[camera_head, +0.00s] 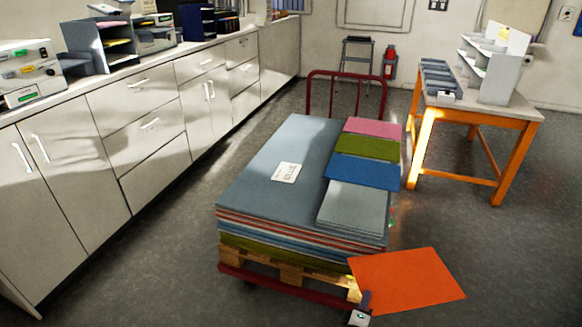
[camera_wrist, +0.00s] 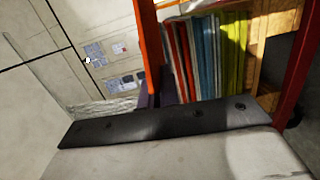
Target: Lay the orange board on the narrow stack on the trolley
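The orange board (camera_head: 408,281) is in the air at the front right corner of the trolley, its far left corner close to the pallet. My gripper (camera_head: 364,300) is at the board's near left edge and appears shut on it. In the wrist view the orange board (camera_wrist: 151,45) shows nearly edge-on, rising from the dark fingers (camera_wrist: 150,98). The trolley (camera_head: 290,287) carries a pallet with a wide stack topped by a grey-blue board (camera_head: 268,160). Along its right side lie narrower boards: pink (camera_head: 372,128), green (camera_head: 366,147), blue (camera_head: 362,172) and grey (camera_head: 353,205).
A white label (camera_head: 286,172) lies on the wide board. The trolley's red handle (camera_head: 345,75) stands at its far end. Drawer cabinets (camera_head: 150,125) line the left. An orange-legged table (camera_head: 500,110) with trays stands at right. Floor to the right of the trolley is clear.

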